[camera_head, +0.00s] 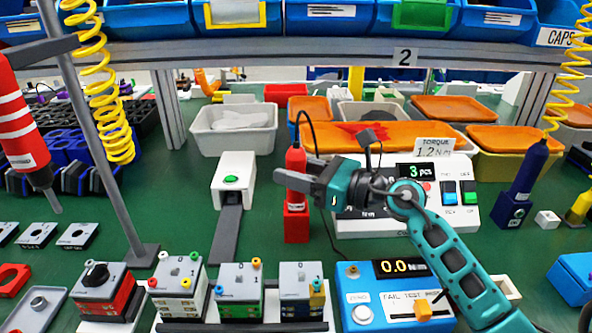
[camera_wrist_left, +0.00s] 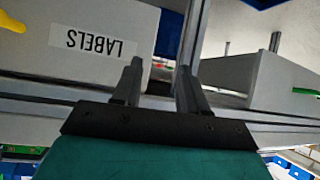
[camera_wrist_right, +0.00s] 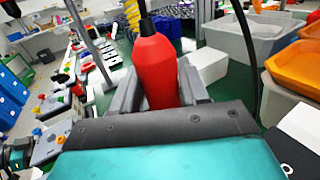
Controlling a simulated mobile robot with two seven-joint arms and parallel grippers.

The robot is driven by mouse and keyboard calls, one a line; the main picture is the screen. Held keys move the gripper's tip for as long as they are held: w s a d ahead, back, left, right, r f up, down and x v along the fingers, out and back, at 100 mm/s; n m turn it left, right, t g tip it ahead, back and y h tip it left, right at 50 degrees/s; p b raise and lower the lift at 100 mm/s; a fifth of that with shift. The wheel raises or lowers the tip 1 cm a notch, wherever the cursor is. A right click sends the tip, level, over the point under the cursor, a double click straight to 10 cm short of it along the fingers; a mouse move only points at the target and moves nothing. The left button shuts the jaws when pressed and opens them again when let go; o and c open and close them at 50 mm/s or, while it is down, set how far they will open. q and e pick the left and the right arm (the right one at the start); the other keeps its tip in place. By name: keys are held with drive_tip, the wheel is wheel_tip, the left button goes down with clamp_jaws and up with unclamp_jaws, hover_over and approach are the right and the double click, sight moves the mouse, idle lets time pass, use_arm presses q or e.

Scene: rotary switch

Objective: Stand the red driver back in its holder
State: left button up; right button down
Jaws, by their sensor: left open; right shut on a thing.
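The red driver (camera_head: 296,160) stands upright over its red holder (camera_head: 296,222) in the middle of the head view. A dark cable rises from its top. My right gripper (camera_head: 290,180) is shut around the driver's body. The right wrist view shows the driver (camera_wrist_right: 158,70) between the fingers of the right gripper (camera_wrist_right: 158,90). The driver's lower end meets the holder's top in the head view; how deep it sits is hidden. My left gripper (camera_wrist_left: 160,80) shows only in its wrist view, open and empty, with a bin marked LABELS (camera_wrist_left: 95,40) beyond it.
A white box with a green button (camera_head: 232,180) stands left of the holder. A torque controller (camera_head: 440,190) stands to the right, behind my right arm. Switch units (camera_head: 180,285) line the front, beside a blue tester (camera_head: 395,295). A red-striped tool (camera_head: 22,125) hangs at left.

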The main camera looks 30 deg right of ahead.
drive_tip(key=shift+f, duration=0.15)
idle(0.3)
drive_tip(key=shift+c, duration=2.4)
unclamp_jaws()
drive_tip(key=shift+f, duration=0.1)
drive_tip(key=shift+s, duration=0.1)
drive_tip(key=b+v, duration=0.1)
drive_tip(key=v, duration=1.1)
drive_tip(key=shift+s+d+b, duration=0.2)
drive_tip(key=shift+s+b, duration=0.1)
drive_tip(key=shift+b, duration=0.05)
